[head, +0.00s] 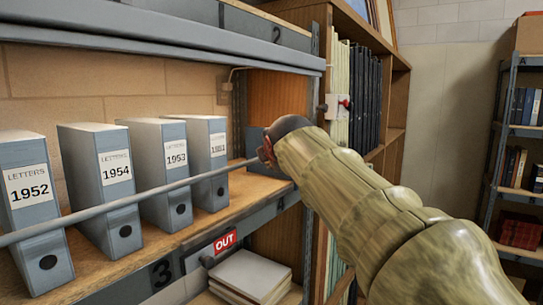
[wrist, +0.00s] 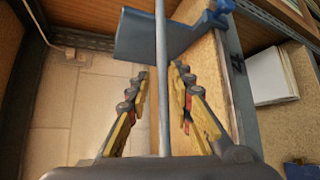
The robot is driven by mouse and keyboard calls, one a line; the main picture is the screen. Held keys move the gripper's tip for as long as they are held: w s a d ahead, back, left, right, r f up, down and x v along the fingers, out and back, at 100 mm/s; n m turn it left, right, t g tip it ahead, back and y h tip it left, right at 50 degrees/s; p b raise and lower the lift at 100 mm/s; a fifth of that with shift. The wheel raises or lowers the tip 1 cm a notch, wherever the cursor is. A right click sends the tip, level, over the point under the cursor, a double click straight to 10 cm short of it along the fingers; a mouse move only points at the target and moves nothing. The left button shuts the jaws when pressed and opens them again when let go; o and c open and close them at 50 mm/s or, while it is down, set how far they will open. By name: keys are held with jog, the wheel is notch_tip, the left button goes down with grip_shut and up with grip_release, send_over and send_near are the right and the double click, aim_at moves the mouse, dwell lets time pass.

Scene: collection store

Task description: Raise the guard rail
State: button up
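The guard rail (head: 130,200) is a thin grey rod running along the front of the file shelf, in front of the lower part of the grey letter files (head: 158,165). In the wrist view the rail (wrist: 161,60) runs straight up the middle of the picture. My gripper (head: 264,158) is at the right part of the rail in the head view, its fingers mostly hidden behind its own body. In the wrist view my gripper (wrist: 158,75) is open, one finger on each side of the rail, with a gap showing on both sides. The rail's right end is hidden.
An upper grey shelf edge (head: 170,40) overhangs the files. A red OUT sign (head: 225,241) and a paper stack (head: 250,274) are below the shelf. A wooden bookcase (head: 396,95) stands close on the right. A blue-grey panel (wrist: 140,38), apparently a file, is near the fingertips.

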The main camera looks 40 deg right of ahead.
jog(key=shift+o, duration=0.2)
jog(key=shift+f, duration=0.1)
jog(key=v, duration=1.2)
dwell(0.3)
jog(key=s+a+f+m+g+y+b, duration=0.2)
jog(key=s+a+f+m+b, duration=0.3)
jog(key=f, duration=1.8)
jog(key=s+a+f+m+g+y+b, duration=0.2)
jog(key=s+a+f+m+b, duration=0.3)
jog(key=f+b, duration=0.8)
jog(key=s+a+f+m+g+y+b, duration=0.2)
jog(key=s+a+f+m+b, duration=0.4)
jog(key=f, duration=2.7)
jog(key=s+a+g+b, duration=0.1)
jog(key=s+a+b, duration=0.2)
jog(key=b, duration=0.1)
jog(key=shift+a+f+y, duration=0.15)
jog(key=shift+f+y, duration=0.2)
jog(key=shift+y, duration=0.05)
